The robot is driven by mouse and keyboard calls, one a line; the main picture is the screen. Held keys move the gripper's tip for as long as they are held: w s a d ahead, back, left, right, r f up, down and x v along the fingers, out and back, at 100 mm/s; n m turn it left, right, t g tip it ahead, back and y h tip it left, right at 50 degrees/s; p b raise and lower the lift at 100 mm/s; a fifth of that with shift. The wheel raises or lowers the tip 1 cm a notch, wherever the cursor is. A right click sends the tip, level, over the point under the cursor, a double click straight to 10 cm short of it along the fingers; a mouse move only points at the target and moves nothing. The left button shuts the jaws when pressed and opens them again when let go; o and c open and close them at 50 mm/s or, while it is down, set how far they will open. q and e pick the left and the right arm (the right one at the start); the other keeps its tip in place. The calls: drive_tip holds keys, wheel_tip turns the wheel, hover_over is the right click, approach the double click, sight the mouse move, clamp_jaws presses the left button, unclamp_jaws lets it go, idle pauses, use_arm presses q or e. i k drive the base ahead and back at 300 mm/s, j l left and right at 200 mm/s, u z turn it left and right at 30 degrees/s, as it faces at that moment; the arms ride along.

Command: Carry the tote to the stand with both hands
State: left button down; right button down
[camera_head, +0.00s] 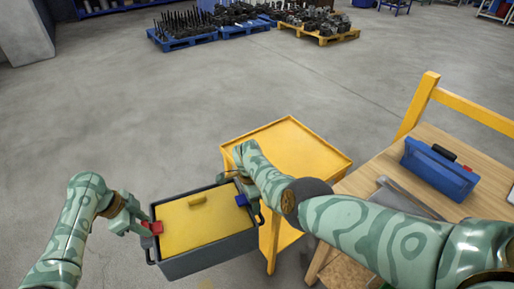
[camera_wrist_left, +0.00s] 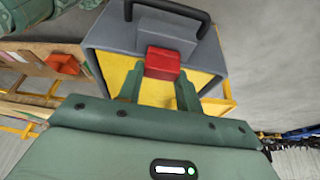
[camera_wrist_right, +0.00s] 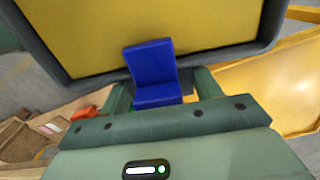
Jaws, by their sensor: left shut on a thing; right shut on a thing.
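The tote (camera_head: 207,257) is a dark grey bin with a yellow top face, a red grip block (camera_head: 153,227) on its left end and a blue one (camera_head: 241,200) on its right. It is off the floor, left of and in front of the yellow stand (camera_head: 286,146), with a gap hard to judge. My left gripper (camera_head: 146,224) is shut on the red block, which also shows in the left wrist view (camera_wrist_left: 162,62). My right gripper (camera_wrist_right: 162,92) is shut on the blue block (camera_wrist_right: 150,70); in the head view my arm partly hides it.
A wooden bench (camera_head: 455,207) with a blue toolbox (camera_head: 438,168) and a yellow rail (camera_head: 470,121) is at the right, close to my right arm. The stand's visible top is empty. Pallets (camera_head: 244,28) with dark parts stand far back. The floor between is clear.

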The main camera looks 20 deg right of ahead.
sight(288, 161)
drive_tip(key=i+z, duration=0.3)
drive_tip(key=z, duration=0.15)
drive_tip(key=i+z, duration=0.75)
drive_tip(key=i, duration=0.15)
drive_tip(key=u, duration=0.1)
drive_tip(key=i+l, duration=0.05)
